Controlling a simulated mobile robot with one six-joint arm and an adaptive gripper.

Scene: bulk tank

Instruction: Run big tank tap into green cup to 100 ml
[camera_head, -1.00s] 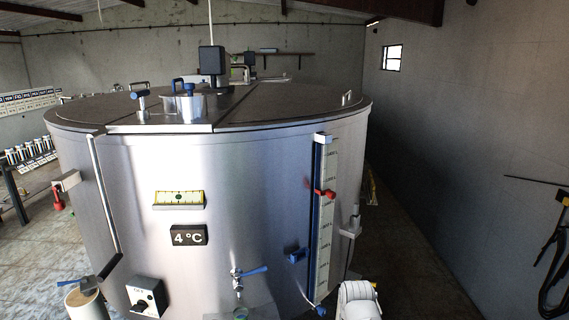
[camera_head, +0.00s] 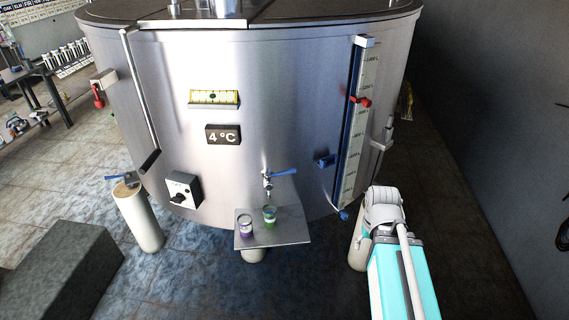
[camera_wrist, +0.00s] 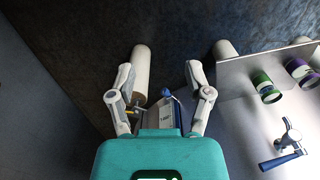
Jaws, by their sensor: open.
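The big tank (camera_head: 310,110) is a wide steel vessel. Its tap (camera_head: 267,180), with a blue lever (camera_head: 285,173) pointing right, sticks out low on its front; the tap also shows in the wrist view (camera_wrist: 288,134). The green cup (camera_head: 269,214) stands upright on a small metal shelf (camera_head: 292,230), seemingly below the spout. It also shows in the wrist view (camera_wrist: 265,87). I see no stream, and the cup's level is too small to read. My gripper (camera_wrist: 158,70) is open and empty, left of the cup and tap in the wrist view.
A purple cup (camera_head: 246,226) stands left of the green one on the shelf. A dial box (camera_head: 184,190) and a white post (camera_head: 138,215) are further left. A sight gauge (camera_head: 357,120) with a red marker runs up the tank's right side. A dark block (camera_head: 60,265) lies front left.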

